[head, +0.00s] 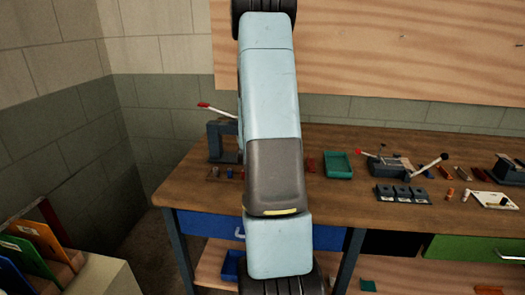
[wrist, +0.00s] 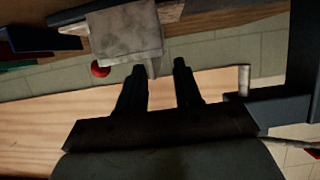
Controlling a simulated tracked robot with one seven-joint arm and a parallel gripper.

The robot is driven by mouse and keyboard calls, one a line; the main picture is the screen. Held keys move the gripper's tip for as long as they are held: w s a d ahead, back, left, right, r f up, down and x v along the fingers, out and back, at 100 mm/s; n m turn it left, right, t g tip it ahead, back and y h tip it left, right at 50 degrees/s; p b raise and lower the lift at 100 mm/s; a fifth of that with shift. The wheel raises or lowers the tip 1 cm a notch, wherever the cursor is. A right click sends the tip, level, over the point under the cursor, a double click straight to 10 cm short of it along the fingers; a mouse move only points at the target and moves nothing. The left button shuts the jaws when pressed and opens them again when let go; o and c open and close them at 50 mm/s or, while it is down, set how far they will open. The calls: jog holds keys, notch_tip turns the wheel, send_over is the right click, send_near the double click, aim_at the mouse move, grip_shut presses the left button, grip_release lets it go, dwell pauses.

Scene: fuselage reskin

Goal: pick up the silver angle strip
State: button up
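My gripper (wrist: 160,68) shows in the wrist view with its two dark fingers apart and a gap between them. A pale grey, worn-looking block (wrist: 125,32) is at the top of that view, just beyond the left fingertip; its lower corner reaches toward the gap. I cannot tell whether it touches a finger. I cannot pick out the silver angle strip for certain in either view. A small pale upright piece (wrist: 244,80) stands right of the fingers, but I cannot tell what it is. In the head view my arm hides part of the bench, and the gripper does not show.
The wooden workbench (head: 330,220) holds a green tray (head: 338,164), a red-handled clamp (head: 395,165), a dark three-part block (head: 402,194) and a white plate (head: 492,200). A grey vise-like tool (head: 222,142) stands left of my arm. Coloured folders (head: 30,246) are at lower left.

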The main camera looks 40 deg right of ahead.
jog(key=shift+w+d+f, duration=0.15)
jog(key=shift+w+d, duration=0.05)
jog(key=shift+d, duration=0.25)
jog(key=shift+w+d+f, duration=0.15)
jog(key=shift+d, duration=0.25)
jog(key=shift+c, duration=0.4)
jog(key=shift+a, duration=0.1)
grip_shut()
